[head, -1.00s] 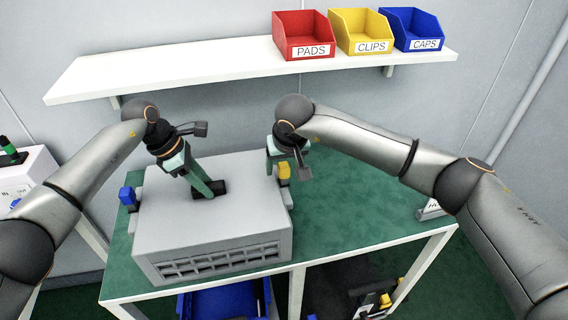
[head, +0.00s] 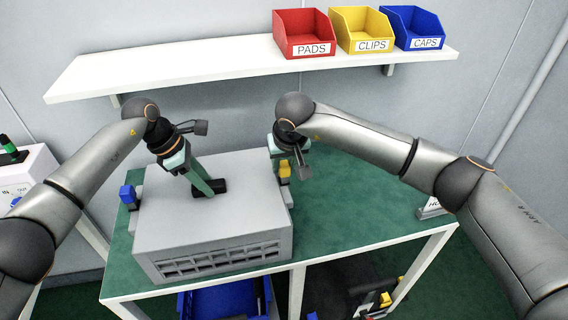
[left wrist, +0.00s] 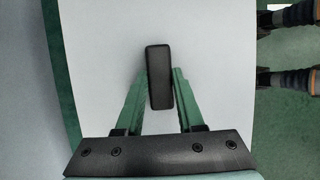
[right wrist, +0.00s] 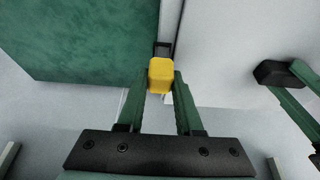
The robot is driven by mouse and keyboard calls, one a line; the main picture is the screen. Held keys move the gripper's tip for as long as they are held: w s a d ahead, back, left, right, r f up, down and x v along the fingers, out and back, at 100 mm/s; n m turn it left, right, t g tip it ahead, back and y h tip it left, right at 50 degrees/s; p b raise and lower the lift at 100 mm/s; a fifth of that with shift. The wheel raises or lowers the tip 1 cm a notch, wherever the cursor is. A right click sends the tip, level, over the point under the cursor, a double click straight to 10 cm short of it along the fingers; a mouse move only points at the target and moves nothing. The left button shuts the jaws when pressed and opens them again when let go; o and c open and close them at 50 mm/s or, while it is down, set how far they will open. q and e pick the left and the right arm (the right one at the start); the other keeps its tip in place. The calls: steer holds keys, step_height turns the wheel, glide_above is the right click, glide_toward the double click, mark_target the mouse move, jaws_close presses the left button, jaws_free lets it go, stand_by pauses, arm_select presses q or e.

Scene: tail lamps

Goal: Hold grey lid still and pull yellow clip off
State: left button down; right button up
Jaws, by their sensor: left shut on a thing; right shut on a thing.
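The grey lid (head: 235,210) is the top of a grey box with a slotted front, on the green tabletop. A black handle (left wrist: 158,77) stands on the lid. My left gripper (head: 207,188) is shut on this handle; the left wrist view shows both green fingers on its sides (left wrist: 158,95). The yellow clip (head: 285,170) is at the box's right side. My right gripper (right wrist: 160,85) is shut on the yellow clip (right wrist: 160,73), with its fingers on either side. A dark piece shows just beyond the clip; whether they touch is unclear.
A blue clip (head: 127,195) is on the box's left side. Red, yellow and blue bins labelled PADS (head: 305,50), CLIPS (head: 370,46) and CAPS (head: 422,45) stand on the white shelf (head: 200,72).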

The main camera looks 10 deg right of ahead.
mark_target(283, 160)
jaws_close()
steer(key=shift+r, duration=0.2)
steer(key=shift+r, duration=0.75)
steer(key=shift+r, duration=0.25)
steer(key=shift+r, duration=0.3)
steer(key=shift+r, duration=0.9)
arm_select(q)
steer(key=shift+c, duration=2.2)
jaws_free()
